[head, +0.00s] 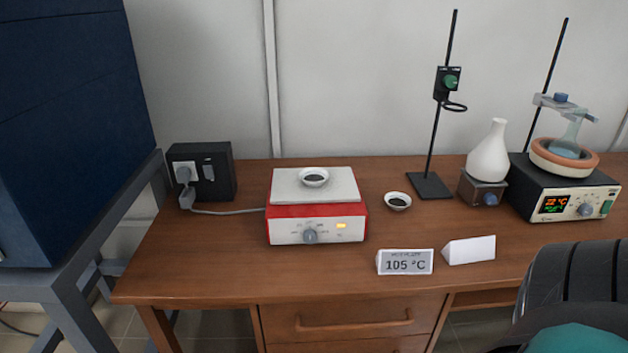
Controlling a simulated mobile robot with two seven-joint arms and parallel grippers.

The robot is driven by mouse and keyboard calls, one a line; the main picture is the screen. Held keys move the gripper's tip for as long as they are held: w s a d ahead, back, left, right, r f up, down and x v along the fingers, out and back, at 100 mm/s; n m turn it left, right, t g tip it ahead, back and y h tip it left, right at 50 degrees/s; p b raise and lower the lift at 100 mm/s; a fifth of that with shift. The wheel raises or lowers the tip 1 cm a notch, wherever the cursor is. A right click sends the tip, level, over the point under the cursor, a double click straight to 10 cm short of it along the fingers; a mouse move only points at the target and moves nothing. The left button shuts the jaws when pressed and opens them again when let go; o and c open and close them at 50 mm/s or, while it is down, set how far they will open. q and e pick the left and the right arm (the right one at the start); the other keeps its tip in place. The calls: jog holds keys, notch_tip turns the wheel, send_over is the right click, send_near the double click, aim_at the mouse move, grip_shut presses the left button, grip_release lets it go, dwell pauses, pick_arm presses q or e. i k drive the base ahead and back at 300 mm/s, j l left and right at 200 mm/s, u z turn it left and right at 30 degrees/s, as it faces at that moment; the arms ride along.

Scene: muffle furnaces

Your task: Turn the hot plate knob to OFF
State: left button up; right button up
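The hot plate (286,211) is a red and white box with a pale top plate, standing on the wooden table. Its grey knob (310,236) sits on the white front panel, with small markings around it that are too small to read. An amber light (341,225) is lit to the right of the knob. A small white dish (314,176) with dark contents rests on the top plate. Neither of my grippers shows in the head view.
A black socket box (222,172) with the hot plate's cable stands behind left. A second dish (397,201), a "105 °C" sign (405,262), a blank white card (469,250) and a stand (429,186) are to the right. A heating unit (530,180) with glassware stands far right.

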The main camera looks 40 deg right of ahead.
aim_at(309, 237)
jog(key=z, duration=1.35)
jog(key=i+l+u, duration=0.1)
jog(key=l+u, duration=1.05)
